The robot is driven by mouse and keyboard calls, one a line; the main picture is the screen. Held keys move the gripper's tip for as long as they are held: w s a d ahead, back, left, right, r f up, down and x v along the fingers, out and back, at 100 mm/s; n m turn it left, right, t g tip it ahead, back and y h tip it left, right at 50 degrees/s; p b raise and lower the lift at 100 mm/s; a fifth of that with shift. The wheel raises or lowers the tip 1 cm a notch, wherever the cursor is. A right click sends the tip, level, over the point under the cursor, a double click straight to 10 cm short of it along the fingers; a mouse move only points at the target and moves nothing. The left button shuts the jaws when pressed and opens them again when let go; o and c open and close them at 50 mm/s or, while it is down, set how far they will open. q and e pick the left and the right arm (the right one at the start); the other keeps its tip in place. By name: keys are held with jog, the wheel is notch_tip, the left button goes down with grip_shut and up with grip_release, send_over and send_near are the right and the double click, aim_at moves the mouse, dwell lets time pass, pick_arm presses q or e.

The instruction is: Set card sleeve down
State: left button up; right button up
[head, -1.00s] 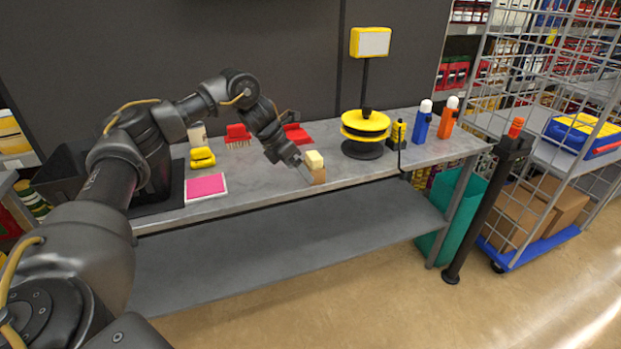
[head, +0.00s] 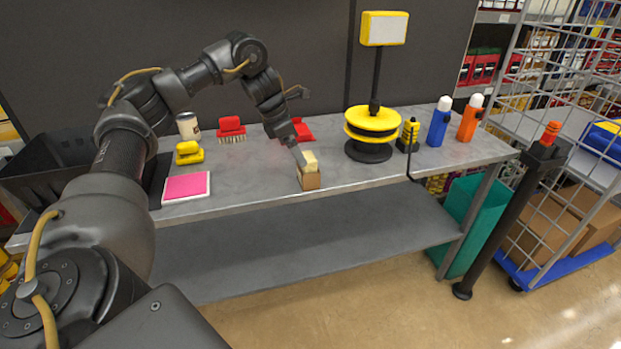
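The card sleeve (head: 311,181) is a small brown cardboard piece. A pale yellow block (head: 310,159) sticks up out of its top. The sleeve stands about upright at the front edge of the grey bench (head: 245,183); whether its underside rests fully on the top is hard to tell. My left gripper (head: 299,158) reaches down from the left and meets the block and sleeve at their upper left. Its fingertips are small and partly hidden there, so I cannot tell whether they grip. My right gripper is not in view.
A pink pad (head: 187,187), yellow brush (head: 189,153), red brush (head: 231,129) and can (head: 188,126) stand left. A yellow reel (head: 372,124), blue bottle (head: 439,123) and orange bottle (head: 470,119) stand right. Bench surface is clear between pad and sleeve.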

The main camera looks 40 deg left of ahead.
aim_at(308, 168)
pick_arm(q)
jog(key=x, duration=0.3)
jog(key=shift+w, duration=0.1)
jog(key=shift+f, duration=0.1)
jog(key=x, duration=0.4)
jog(key=shift+d+f+p, duration=0.25)
jog(key=shift+d+p, duration=0.1)
jog(key=shift+p, duration=0.05)
jog(key=shift+w+f, duration=0.1)
jog(key=shift+f, duration=0.1)
jog(key=c, duration=1.1)
jog(key=shift+c, duration=0.2)
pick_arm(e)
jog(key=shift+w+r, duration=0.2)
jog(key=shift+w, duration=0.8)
pick_arm(q)
jog(key=shift+r, duration=0.1)
